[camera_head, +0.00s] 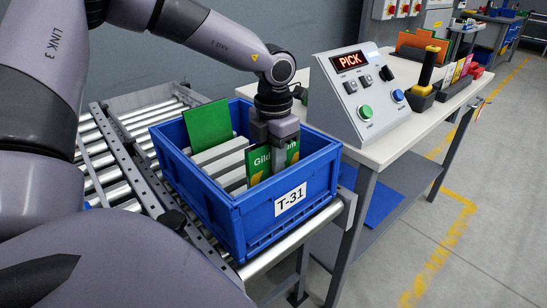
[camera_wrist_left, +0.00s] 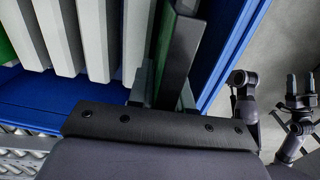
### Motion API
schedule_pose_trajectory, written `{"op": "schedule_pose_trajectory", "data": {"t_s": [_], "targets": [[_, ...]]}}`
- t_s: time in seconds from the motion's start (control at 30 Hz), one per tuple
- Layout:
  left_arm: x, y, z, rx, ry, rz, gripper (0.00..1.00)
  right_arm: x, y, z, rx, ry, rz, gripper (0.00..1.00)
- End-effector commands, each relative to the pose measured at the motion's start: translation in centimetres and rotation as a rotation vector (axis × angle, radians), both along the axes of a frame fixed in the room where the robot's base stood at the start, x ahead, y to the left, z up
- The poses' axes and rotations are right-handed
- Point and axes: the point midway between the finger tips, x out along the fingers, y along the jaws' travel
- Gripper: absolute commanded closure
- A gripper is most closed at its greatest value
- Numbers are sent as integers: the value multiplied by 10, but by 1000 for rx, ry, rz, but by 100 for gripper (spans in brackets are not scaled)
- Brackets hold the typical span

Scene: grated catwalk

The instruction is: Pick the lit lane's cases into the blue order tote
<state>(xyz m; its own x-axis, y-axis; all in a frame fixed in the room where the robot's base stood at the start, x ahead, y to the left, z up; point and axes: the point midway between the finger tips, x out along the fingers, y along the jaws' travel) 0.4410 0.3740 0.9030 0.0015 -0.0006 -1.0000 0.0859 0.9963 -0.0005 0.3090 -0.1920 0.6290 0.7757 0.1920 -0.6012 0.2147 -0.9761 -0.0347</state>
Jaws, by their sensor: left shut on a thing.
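The blue order tote (camera_head: 222,212), labelled T-31, sits on the roller conveyor in the head view. My left gripper (camera_head: 281,168) points down into its front right part, shut on a green case (camera_head: 258,164) with white lettering that a finger partly covers. The case stands upright inside the tote; its lower part is hidden. Another green case (camera_head: 208,126) rises at the tote's back left, beside several pale upright slabs (camera_head: 222,158). The slabs also show in the left wrist view (camera_wrist_left: 95,40). My right gripper (camera_wrist_left: 301,92) shows small at the right of that view, fingers apart and empty.
A sloped console (camera_head: 358,95) with a lit PICK sign and buttons stands on the bench to the right. The bench also holds a black-and-yellow device (camera_head: 428,72) and upright coloured items. A conveyor side rail (camera_head: 150,185) runs left of the tote. The floor at right is clear.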

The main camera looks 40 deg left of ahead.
Motion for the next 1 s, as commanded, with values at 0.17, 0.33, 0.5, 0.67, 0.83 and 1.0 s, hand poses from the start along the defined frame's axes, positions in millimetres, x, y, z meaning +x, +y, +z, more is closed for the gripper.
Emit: {"op": "schedule_pose_trajectory", "data": {"t_s": [0.17, 0.33, 0.5, 0.67, 0.83, 1.0], "targets": [[0, 0, -9, 0, -1, 0, 100, 2, 2, -5, 7, -6, 1, 30], [0, 0, -10, 0, -1, 0, 100, 2, 2, -7, 8, -2, 0, 30], [0, 0, -10, 0, -1, 0, 100, 2, 3, -6, 10, -2, 0, 30], [0, 0, -10, 0, -1, 0, 100, 2, 3, -6, 9, -2, 1, 30], [0, 0, -10, 0, -1, 0, 51, 2, 3, -6, 9, -2, 1, 30], [0, 0, -10, 0, 0, 0, 51, 2, 3, -6, 9, -3, 1, 30]]}}
